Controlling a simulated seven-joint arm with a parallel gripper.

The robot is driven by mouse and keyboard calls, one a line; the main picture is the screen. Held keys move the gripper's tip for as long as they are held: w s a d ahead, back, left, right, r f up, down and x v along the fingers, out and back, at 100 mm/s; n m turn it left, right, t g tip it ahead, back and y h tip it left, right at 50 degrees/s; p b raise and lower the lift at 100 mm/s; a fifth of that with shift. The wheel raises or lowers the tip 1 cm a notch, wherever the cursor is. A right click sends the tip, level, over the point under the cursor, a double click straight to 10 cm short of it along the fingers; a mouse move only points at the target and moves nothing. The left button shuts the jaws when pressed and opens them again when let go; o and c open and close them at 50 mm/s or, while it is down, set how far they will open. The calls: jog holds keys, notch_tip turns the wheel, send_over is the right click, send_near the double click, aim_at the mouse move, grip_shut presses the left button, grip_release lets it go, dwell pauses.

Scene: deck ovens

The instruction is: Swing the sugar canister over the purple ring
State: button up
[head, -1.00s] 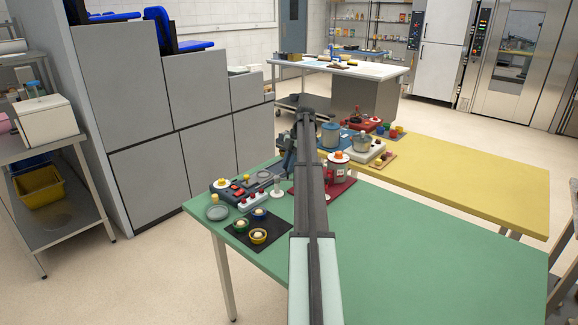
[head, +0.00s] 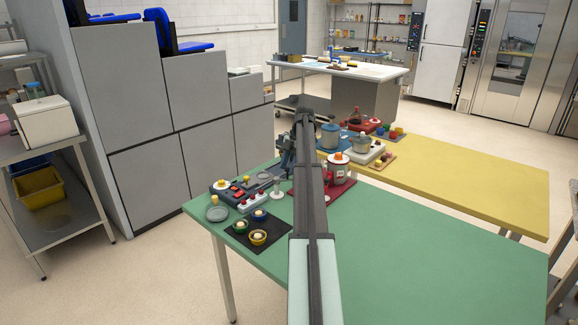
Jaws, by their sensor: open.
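My arm reaches away from the camera over the green table. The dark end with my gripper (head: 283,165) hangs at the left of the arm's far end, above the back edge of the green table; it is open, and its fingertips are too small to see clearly. A red-and-white canister with an orange knob (head: 337,172) stands on a red mat just right of the arm; it may be the sugar canister, but no label is readable. My arm covers part of that mat. I cannot make out a purple ring.
A grey panel with red buttons (head: 241,199) and a dark mat (head: 240,236) with several small bowls lie left of my arm. A white stand (head: 277,190) is close to the gripper. The right of the green table (head: 430,250) is clear.

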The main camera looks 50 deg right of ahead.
jog(key=shift+d+r, duration=0.45)
jog(key=shift+r, duration=0.15)
jog(key=s+d, duration=0.1)
jog(key=d, duration=1)
jog(key=shift+s+d, duration=0.25)
